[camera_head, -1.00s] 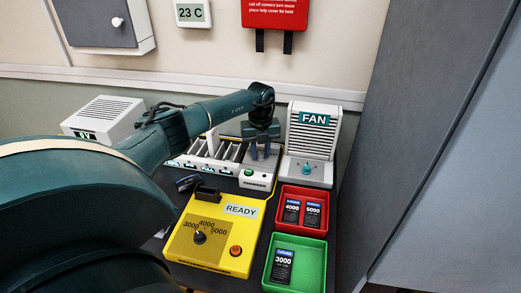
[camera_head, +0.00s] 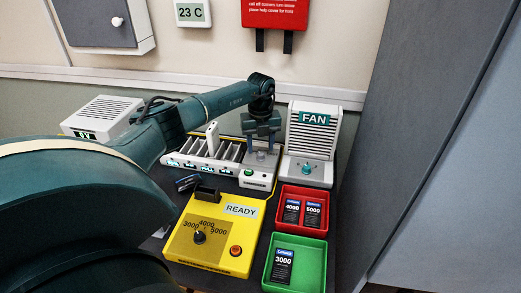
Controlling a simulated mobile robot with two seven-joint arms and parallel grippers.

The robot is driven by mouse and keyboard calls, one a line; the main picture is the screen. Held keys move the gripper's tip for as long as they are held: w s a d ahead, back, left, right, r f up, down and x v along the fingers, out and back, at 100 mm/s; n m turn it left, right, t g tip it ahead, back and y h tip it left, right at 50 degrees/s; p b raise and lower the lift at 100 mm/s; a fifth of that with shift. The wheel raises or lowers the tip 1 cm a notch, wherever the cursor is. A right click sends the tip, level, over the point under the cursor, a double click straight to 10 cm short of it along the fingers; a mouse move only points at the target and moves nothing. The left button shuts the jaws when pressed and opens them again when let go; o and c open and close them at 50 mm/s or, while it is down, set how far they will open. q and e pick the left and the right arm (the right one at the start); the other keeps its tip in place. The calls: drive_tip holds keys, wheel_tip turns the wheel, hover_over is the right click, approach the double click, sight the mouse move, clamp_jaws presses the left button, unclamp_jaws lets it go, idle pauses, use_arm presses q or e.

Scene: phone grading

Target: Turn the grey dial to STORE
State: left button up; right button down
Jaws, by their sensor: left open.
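My left gripper (camera_head: 262,145) points down above the grey panel at the right end of the white slotted rack (camera_head: 172,162). It is open. A small grey dial (camera_head: 261,155) seems to show just below and between its fingertips. I cannot read where the dial points or any STORE mark. The gripper partly hides the panel behind it. My right gripper is not in view.
A white block with a green button (camera_head: 249,172) is just in front. The fan (camera_head: 312,138) stands close on the right. A yellow box with a black dial (camera_head: 215,258), a red tray (camera_head: 300,228) and a green tray (camera_head: 318,268) lie nearer.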

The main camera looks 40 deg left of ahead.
sight(260, 153)
use_arm(q)
wheel_tip(260, 153, up, 11)
drive_tip(key=shift+f+b, duration=0.15)
drive_tip(key=shift+b, duration=0.3)
idle(0.3)
